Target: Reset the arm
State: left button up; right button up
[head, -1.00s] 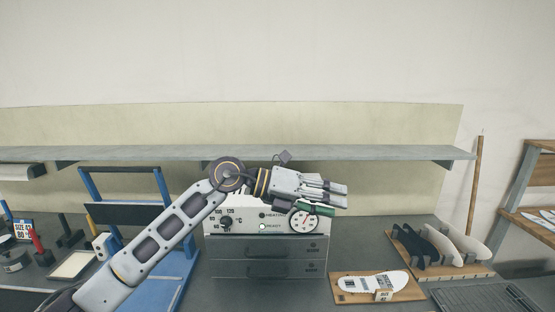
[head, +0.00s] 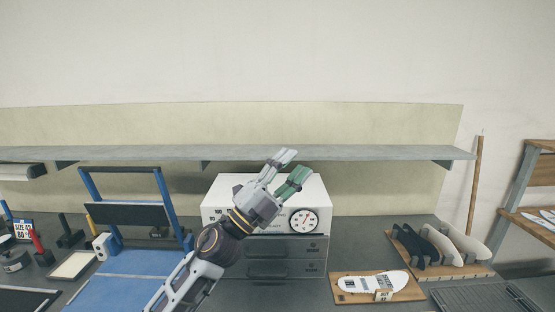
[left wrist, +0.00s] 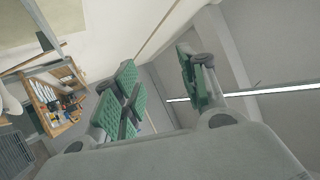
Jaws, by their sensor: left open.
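My left arm comes in from the bottom of the head view, left of the middle. My left gripper (head: 289,171) points up and to the right in front of the white oven box (head: 312,187). In the left wrist view its green-padded fingers (left wrist: 160,95) are spread apart with nothing between them. The gripper hides part of the oven's front, including its left dial and labels. My right gripper is not in view.
A grey shelf (head: 350,153) runs across behind the gripper. A blue press frame (head: 125,262) stands to the left. A board with a white insole (head: 365,283) lies right of the oven, and a rack of insoles (head: 455,270) stands beyond it. The wall above the shelf is clear.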

pick_arm(q)
jog(key=w+a+f+n+t+y, duration=0.5)
jog(key=a+f+n+t+y, duration=0.3)
jog(key=a+f+n+y, duration=0.6)
jog(key=s+a+f+n+g+y, duration=0.25)
jog(key=a+f+n+y, duration=0.2)
jog(key=f, duration=0.35)
jog(key=s+a+f+n+g+y, duration=0.25)
jog(key=f+n+g, duration=0.2)
jog(key=f, duration=0.35)
jog(key=s+a+f+n+g, duration=0.1)
jog(key=s+a+f+g, duration=0.1)
jog(key=s+f+g, duration=0.65)
jog(key=s+a+f+n+g, duration=0.1)
jog(key=s+a+f+g, duration=0.15)
jog(key=s+f, duration=1.05)
jog(key=s+f+g, duration=0.1)
jog(key=s+f, duration=0.1)
jog(key=f, duration=1.3)
jog(key=s+f+g, duration=0.1)
jog(key=s+f, duration=0.2)
jog(key=f, duration=1.3)
jog(key=s+a+f, duration=0.2)
jog(key=s+f, duration=0.7)
jog(key=s, duration=0.2)
jog(key=s+a+f, duration=0.2)
jog(key=s+f, duration=0.8)
jog(key=s, duration=0.1)
jog(key=shift+f+g, duration=0.15)
jog(key=shift+g, duration=0.25)
